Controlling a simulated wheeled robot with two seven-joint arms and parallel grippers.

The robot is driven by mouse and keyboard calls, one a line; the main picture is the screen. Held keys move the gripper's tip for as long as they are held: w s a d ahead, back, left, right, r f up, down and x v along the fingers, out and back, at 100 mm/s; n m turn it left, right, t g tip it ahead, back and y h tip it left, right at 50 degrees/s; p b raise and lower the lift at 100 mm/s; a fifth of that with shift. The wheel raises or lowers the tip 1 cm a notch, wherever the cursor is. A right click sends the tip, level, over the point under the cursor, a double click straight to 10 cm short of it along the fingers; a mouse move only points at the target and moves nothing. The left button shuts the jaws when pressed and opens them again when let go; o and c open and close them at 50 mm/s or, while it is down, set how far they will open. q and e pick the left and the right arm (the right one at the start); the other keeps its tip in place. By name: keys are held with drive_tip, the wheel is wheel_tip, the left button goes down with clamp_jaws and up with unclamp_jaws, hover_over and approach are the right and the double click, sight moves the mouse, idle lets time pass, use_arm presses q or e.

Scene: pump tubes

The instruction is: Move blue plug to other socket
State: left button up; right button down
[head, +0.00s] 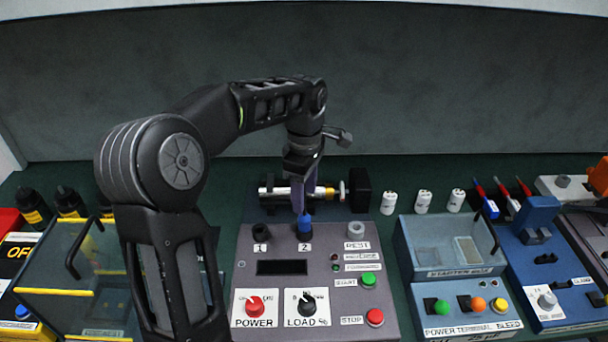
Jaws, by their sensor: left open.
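The blue plug (304,224) stands upright in the socket marked 2 on the grey control panel (257,290). The socket marked 1 (261,232) is to its left and looks empty. The grey REST socket (356,230) is to its right and also looks empty. My left gripper (301,208) points down right over the blue plug, with its purplish fingers open at the plug's top. I cannot tell whether the fingers touch it. My right gripper is not in view.
The panel has a red POWER knob (255,305), a black LOAD knob (307,303), a green button (369,279) and a red STOP button (375,316). A metal cylinder (275,191) lies behind. White bottles (423,202) stand back right.

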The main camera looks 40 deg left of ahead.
sight(305, 214)
use_arm(q)
drive_tip(key=shift+s+d+r, duration=0.15)
drive_tip(key=shift+s, duration=0.05)
drive_tip(key=shift+f, duration=0.2)
drive_tip(key=shift+f+p, duration=0.55)
drive_tip(key=shift+f, duration=3.25)
drive_tip(key=shift+c, duration=0.4)
clamp_jaws()
drive_tip(key=c, duration=0.6)
unclamp_jaws()
drive_tip(key=shift+c, duration=0.2)
clamp_jaws()
drive_tip(key=shift+r+p, duration=0.4)
drive_tip(key=shift+r, duration=0.4)
